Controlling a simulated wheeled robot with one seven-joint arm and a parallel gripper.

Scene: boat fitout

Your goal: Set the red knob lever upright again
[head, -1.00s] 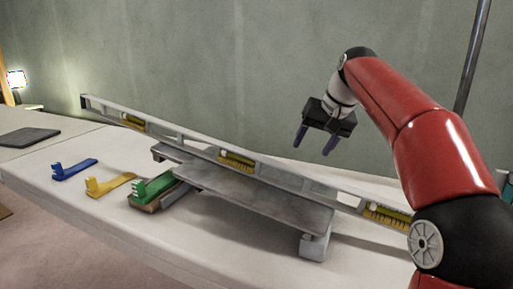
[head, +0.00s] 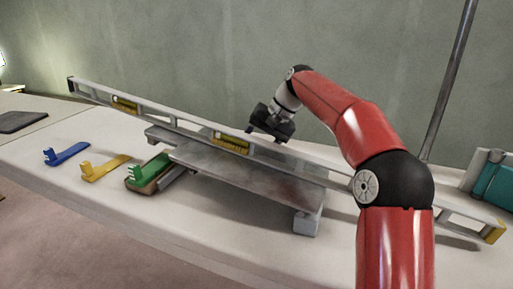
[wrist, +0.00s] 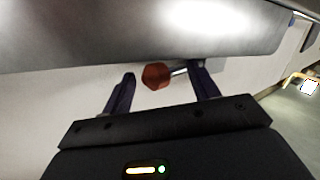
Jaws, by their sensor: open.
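The red knob (wrist: 156,75) shows in the wrist view at the end of a short metal lever rod (wrist: 180,71). The rod lies nearly level across the picture, not upright, and runs toward the right finger. My gripper (wrist: 163,71) is open, with one dark finger on each side of the knob; I cannot tell whether the right finger touches the rod. In the head view my gripper (head: 265,134) is low behind the long spirit level, which hides its fingertips. The knob and lever are hidden there.
A long spirit level (head: 185,125) leans across a grey metal plate (head: 250,180) on the white bench (head: 225,240). Blue (head: 66,154), yellow (head: 105,168) and green (head: 150,170) brackets lie at left. A teal item (head: 494,185) stands at right. A grey metal surface (wrist: 150,30) spans the wrist view's top.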

